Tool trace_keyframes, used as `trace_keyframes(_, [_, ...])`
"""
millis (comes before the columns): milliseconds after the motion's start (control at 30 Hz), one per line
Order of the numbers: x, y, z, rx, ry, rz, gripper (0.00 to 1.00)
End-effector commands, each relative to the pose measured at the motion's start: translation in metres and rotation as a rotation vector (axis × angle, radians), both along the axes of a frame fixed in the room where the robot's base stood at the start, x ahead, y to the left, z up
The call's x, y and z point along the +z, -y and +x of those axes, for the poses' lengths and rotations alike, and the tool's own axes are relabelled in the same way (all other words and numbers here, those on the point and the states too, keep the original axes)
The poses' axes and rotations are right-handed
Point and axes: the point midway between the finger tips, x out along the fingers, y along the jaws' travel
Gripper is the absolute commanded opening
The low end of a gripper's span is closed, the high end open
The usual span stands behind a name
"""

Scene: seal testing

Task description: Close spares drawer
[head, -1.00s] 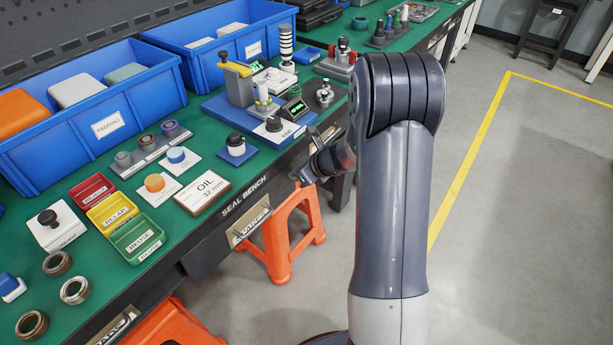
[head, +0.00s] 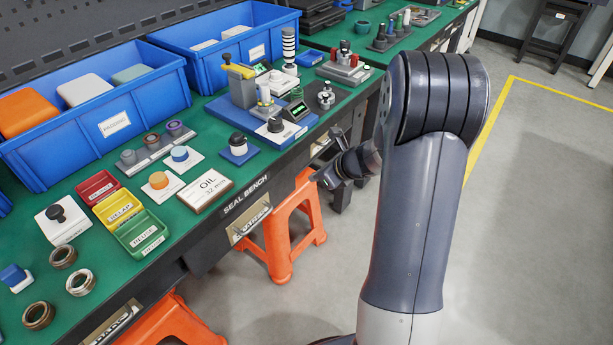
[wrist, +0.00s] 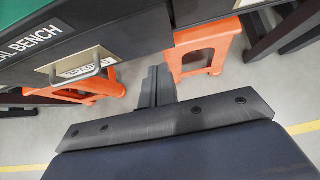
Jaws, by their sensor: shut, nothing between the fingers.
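A drawer front with a pale label plate and grey handle (head: 250,224) is under the SEAL BENCH lettering in the head view. The label is too small to read surely. The handle (wrist: 82,72) also shows at upper left in the wrist view. I cannot tell how far the drawer stands out. My gripper (head: 317,174) is in front of the bench edge, to the right of that handle and apart from it. In the wrist view my gripper's fingers (wrist: 156,84) are together and empty, to the right of the handle.
A second labelled drawer front (head: 112,326) is at lower left, partly cut off. Orange stools (head: 285,240) stand under the bench. The green bench top (head: 215,215) holds blue bins, coloured boxes and test pieces. Grey floor (head: 530,220) is clear to the right.

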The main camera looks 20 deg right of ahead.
Motion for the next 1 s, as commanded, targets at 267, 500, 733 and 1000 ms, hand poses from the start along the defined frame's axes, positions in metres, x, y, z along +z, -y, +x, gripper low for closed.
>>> trace_keyframes(267, [0.035, 0.020, -0.027, -0.002, 0.001, 0.000, 0.00])
trace_keyframes(500, [0.028, 0.019, -0.037, 0.051, 0.029, -0.005, 0.00])
trace_keyframes(733, [-0.003, 0.002, -0.055, 0.272, 0.212, -0.043, 0.00])
trace_keyframes(1000, [-0.028, -0.015, -0.071, 0.495, 0.544, -0.142, 0.00])
